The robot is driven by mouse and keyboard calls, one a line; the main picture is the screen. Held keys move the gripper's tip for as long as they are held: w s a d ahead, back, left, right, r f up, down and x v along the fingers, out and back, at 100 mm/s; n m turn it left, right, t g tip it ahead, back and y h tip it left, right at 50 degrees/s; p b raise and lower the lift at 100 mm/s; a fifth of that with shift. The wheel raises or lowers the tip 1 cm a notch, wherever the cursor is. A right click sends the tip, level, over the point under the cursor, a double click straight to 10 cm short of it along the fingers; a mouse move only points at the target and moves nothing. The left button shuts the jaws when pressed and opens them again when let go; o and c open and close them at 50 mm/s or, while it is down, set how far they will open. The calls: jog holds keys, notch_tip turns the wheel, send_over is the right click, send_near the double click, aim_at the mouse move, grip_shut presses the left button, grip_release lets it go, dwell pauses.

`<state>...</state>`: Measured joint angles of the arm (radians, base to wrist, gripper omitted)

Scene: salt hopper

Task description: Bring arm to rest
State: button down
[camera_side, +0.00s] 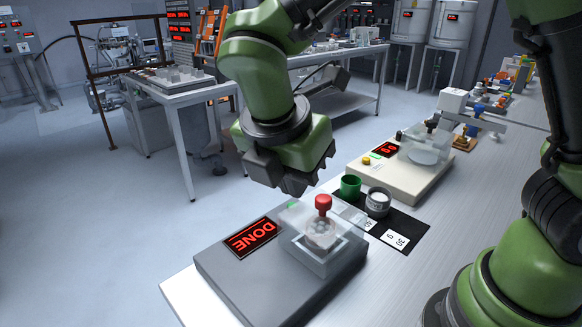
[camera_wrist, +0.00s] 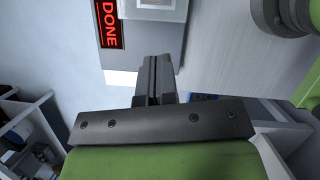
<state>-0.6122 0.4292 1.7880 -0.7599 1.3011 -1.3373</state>
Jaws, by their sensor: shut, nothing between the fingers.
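My gripper (camera_side: 283,176) is at the end of the green arm, in the air above the near side of the bench, behind and above the grey machine (camera_side: 222,277). In the wrist view my gripper (camera_wrist: 154,62) has its two dark fingers together with nothing between them. The grey machine has a red DONE display (camera_side: 251,238), which also shows in the wrist view (camera_wrist: 109,24). A clear box with a red knob (camera_side: 323,203) sits on the machine. My gripper looks apart from all of these.
A green cup (camera_side: 350,187) and a grey-white cup (camera_side: 378,202) stand on a black mat (camera_side: 408,223) with white labels. Behind them is a beige machine (camera_side: 398,187) with a red display and yellow button. A metal side table (camera_side: 170,97) stands across the open floor.

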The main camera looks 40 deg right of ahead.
jog(key=s+d+r+m+t+y, duration=0.3)
jog(key=s+m, duration=0.3)
jog(key=m, duration=0.6)
jog(key=s+d+r+m+t+y, duration=0.3)
jog(key=s+d+r+m, duration=0.2)
jog(key=m, duration=0.7)
jog(key=shift+s+d+r+m, duration=0.4)
jog(key=shift+s+r, duration=0.15)
jog(key=shift+r, duration=0.1)
